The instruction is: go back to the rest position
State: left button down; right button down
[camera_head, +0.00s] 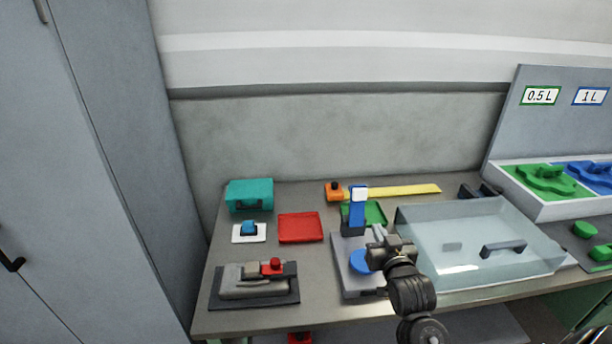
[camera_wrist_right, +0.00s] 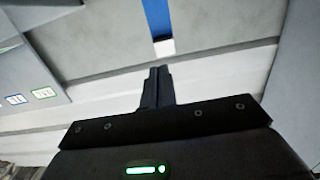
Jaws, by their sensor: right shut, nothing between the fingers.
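My right gripper (camera_head: 378,236) is in front of the blue upright of the reel labeller (camera_head: 357,208) in the head view. It is shut and empty. In the right wrist view its closed black fingers (camera_wrist_right: 157,84) point at the wall, with nothing between them. A blue strip with a white end (camera_wrist_right: 160,28) shows beyond the fingertips. My right arm and gripper hide part of the labeller's grey base (camera_head: 352,292) and blue disc (camera_head: 361,262). My left gripper is in neither view.
A clear box with a dark handle (camera_head: 480,240) stands close right of my right gripper. A red tray (camera_head: 300,227), teal case (camera_head: 249,195) and grey block on a dark plate (camera_head: 254,284) lie left. A tall cabinet (camera_head: 95,170) flanks the table. Air above the table looks free.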

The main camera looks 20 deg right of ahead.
jog(key=s+a+f+n+g+y, duration=0.35)
jog(key=s+a+f+g, duration=0.25)
jog(key=s+a+f, duration=0.55)
jog(key=s+a+f+n+g+y, duration=0.1)
jog(key=s+a+f+g, duration=0.25)
jog(key=s, duration=0.35)
jog(key=s+a+f+n+g+y, duration=0.1)
jog(key=s+a+f+g, duration=0.15)
jog(key=s+f, duration=0.35)
jog(key=s+f+g+b, duration=0.1)
jog(key=s+f, duration=0.1)
jog(key=f, duration=1.3)
jog(key=s+f+g+b, duration=0.1)
jog(key=s+f+b, duration=0.1)
jog(key=f, duration=1.2)
jog(key=s+d+f, duration=0.1)
jog(key=s+f, duration=0.6)
jog(key=s+d+f+g+b, duration=0.1)
jog(key=s+d+f, duration=0.1)
jog(key=s+f, duration=0.6)
jog(key=shift+d+n, duration=0.25)
jog(key=shift+n, duration=0.1)
